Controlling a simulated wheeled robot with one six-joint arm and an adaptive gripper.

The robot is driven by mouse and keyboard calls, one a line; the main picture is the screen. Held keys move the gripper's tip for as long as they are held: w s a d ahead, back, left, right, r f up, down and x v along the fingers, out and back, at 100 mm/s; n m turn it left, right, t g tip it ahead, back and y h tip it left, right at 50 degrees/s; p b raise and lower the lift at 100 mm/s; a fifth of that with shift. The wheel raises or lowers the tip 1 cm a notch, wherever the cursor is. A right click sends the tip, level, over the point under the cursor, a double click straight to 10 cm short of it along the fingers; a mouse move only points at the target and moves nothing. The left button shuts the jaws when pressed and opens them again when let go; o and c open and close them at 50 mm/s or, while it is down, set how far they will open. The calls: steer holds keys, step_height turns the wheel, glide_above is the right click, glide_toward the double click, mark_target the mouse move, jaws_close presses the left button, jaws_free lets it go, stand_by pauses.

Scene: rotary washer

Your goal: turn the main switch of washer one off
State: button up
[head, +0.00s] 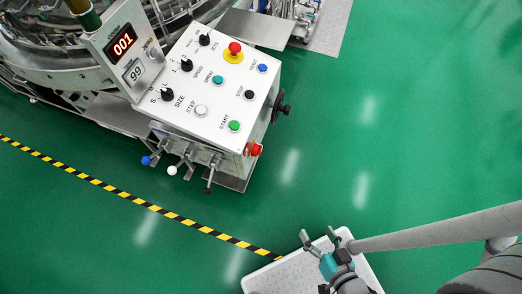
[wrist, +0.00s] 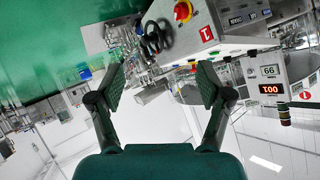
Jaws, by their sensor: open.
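Washer one's control box (head: 215,80) stands at the upper left of the head view, its display reading 001. The main switch, a red knob (head: 255,149), sits low on the box's right side. In the wrist view, which is upside down, the red knob on a yellow plate (wrist: 183,11) shows at the top; its setting is too small to tell. My gripper (head: 319,238) is open and empty, well apart from the switch, toward the bottom of the head view. Its two fingers (wrist: 162,84) are spread in the wrist view, with the switch beyond them and above.
A black handwheel (head: 284,110) sticks out of the box's right side. Levers with blue, white and black knobs (head: 172,170) project from its front. A red emergency button (head: 235,48) is on the sloped top. Green floor (head: 330,150) to the right is clear.

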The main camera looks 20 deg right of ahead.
steer(key=w+a+f+m+g+y, duration=0.15)
steer(key=f+m, duration=0.25)
steer(key=f, duration=0.4)
steer(key=w+f+m+g+y, duration=0.1)
steer(key=w+f+m+g, duration=0.15)
steer(key=f, duration=0.65)
steer(key=m+t+y, duration=0.5)
steer(key=m+y, duration=0.6)
steer(key=m, duration=0.4)
glide_toward(257, 150)
steer(key=f+x, duration=0.1)
steer(key=x, duration=0.7)
steer(key=shift+w+d+f, duration=0.15)
steer(key=shift+w+f, duration=0.25)
steer(key=shift+w, duration=0.15)
steer(key=c, duration=1.1)
